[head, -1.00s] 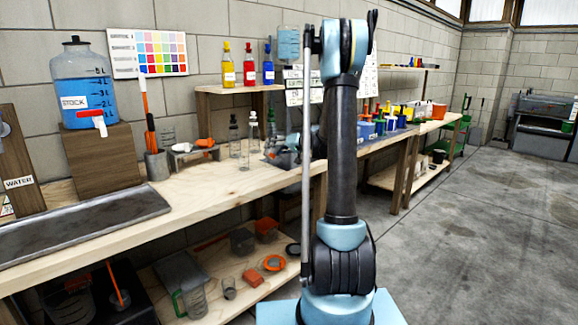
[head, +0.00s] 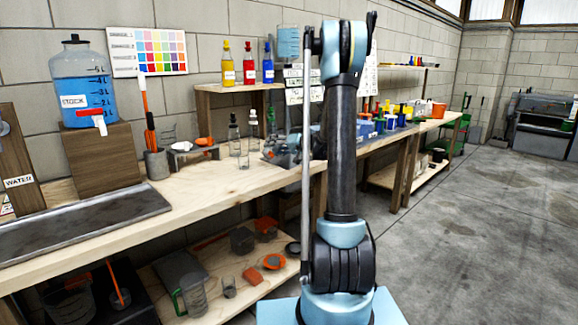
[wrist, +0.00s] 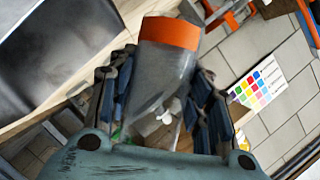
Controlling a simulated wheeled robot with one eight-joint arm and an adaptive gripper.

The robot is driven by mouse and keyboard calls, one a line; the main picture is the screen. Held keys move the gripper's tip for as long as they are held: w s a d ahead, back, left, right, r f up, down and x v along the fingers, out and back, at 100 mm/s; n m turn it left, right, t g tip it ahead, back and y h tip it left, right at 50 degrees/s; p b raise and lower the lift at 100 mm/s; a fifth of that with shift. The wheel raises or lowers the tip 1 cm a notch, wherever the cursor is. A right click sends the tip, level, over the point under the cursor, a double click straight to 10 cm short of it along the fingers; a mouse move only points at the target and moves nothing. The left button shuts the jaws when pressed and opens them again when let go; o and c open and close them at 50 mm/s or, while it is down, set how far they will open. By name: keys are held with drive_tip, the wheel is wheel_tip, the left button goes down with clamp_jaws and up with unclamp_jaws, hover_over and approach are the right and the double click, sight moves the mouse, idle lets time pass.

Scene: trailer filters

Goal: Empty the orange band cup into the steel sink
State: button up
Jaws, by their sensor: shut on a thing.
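My gripper (wrist: 160,115) is shut on the orange band cup (wrist: 160,70) in the wrist view. The cup is clear grey with a wide orange band (wrist: 170,32) at its far end, and it lies between the two dark fingers. Small white and green shapes show at its near end; I cannot tell whether they are inside it. The steel sink (head: 85,225) is a long, shallow grey basin on the left end of the bench. A dark grey surface at the wrist view's upper left may be this sink.
A blue stock jug (head: 82,82) with a red tap stands on a wooden block behind the sink. Glass bottles (head: 253,125) stand mid-bench. Cups and jugs lie on the lower shelf (head: 210,300).

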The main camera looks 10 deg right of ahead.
drive_tip(key=shift+a+f+m+y, duration=0.1)
drive_tip(key=shift+m+y, duration=0.2)
drive_tip(key=shift+s+f+m+y+p, duration=0.1)
drive_tip(key=shift+f+m+y+p, duration=0.3)
drive_tip(key=shift+f+m, duration=0.4)
idle(0.5)
drive_tip(key=shift+f+m+y+p, duration=0.3)
drive_tip(key=shift+m+p, duration=0.15)
drive_tip(key=shift+m, duration=0.15)
idle(0.6)
drive_tip(key=shift+w+d+f+m+y+p, duration=0.1)
drive_tip(key=shift+w+d+m+y+p, duration=0.35)
drive_tip(key=shift+m, duration=0.25)
idle(1.4)
drive_tip(key=shift+w+d+r+m+t+y+p, duration=0.15)
drive_tip(key=shift+d+r+m+y+p, duration=0.15)
drive_tip(key=shift+r+m, duration=0.3)
drive_tip(key=shift+d+r+m+t+y+p, duration=0.15)
drive_tip(key=shift+r+m+p, duration=0.25)
drive_tip(key=shift+m, duration=0.4)
idle(1.7)
